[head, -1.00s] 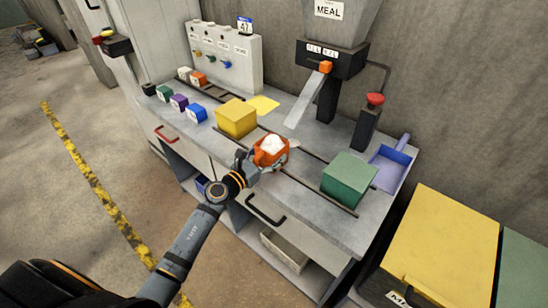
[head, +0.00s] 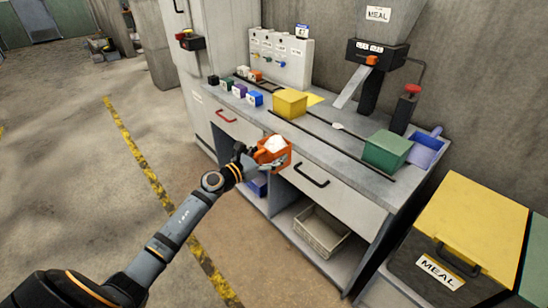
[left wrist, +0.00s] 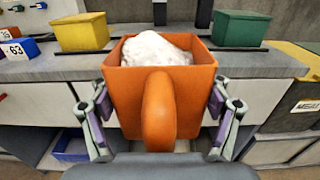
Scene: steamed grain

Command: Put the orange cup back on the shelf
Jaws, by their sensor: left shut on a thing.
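The orange cup (head: 277,157) is square with a handle and holds a heap of white meal (left wrist: 157,48). My left gripper (head: 258,160) is shut on the cup. In the left wrist view its fingers press on both sides of the cup (left wrist: 190,90), with the handle facing my wrist. The cup is upright in front of the counter's front edge, near the drawers. The open shelf space under the counter (head: 288,218) is below and right of it. My right gripper is not in view.
The counter (head: 330,165) carries a yellow box (head: 290,103), a green box (head: 387,150), a blue scoop tray (head: 425,152) and small coloured blocks.

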